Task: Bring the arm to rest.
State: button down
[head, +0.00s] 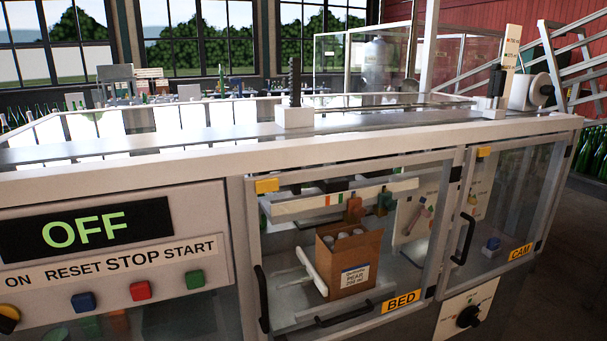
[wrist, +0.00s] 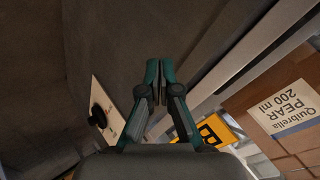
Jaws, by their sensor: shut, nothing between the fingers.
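My gripper (wrist: 159,72) shows only in the wrist view. Its two green-tipped fingers are together, with nothing between them. It hangs in front of the machine's front, with the dark floor filling the upper left of that view. My arm does not show in the head view. The machine's display (head: 84,229) reads OFF in green letters.
The BED door (head: 345,255) looks shut, with a cardboard PEAR box (head: 350,262) behind it; the box also shows in the wrist view (wrist: 283,104). The CAM door (head: 500,215) is to its right. A black knob (head: 469,316) sits below. Blue, red and green buttons (head: 140,290) line the left panel.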

jog(key=s+a+f+n+g, duration=0.2)
jog(key=s+a+f+g, duration=0.15)
jog(key=s+f, duration=0.5)
jog(key=s+a+f+n+g, duration=0.35)
jog(key=s+f, duration=0.35)
jog(key=s, duration=0.3)
jog(key=s+f+n+g, duration=0.1)
jog(key=s+f+g, duration=0.2)
jog(key=s, duration=0.6)
jog(key=s+a+f+n+g+h, duration=0.1)
jog(key=s+f+g, duration=0.2)
jog(key=s, duration=0.6)
jog(key=s+f+n+g+h, duration=0.1)
jog(key=s+f+g, duration=0.2)
jog(key=s, duration=0.6)
jog(key=shift+a, duration=0.2)
jog(key=shift+s, duration=0.1)
jog(key=shift+a, duration=0.1)
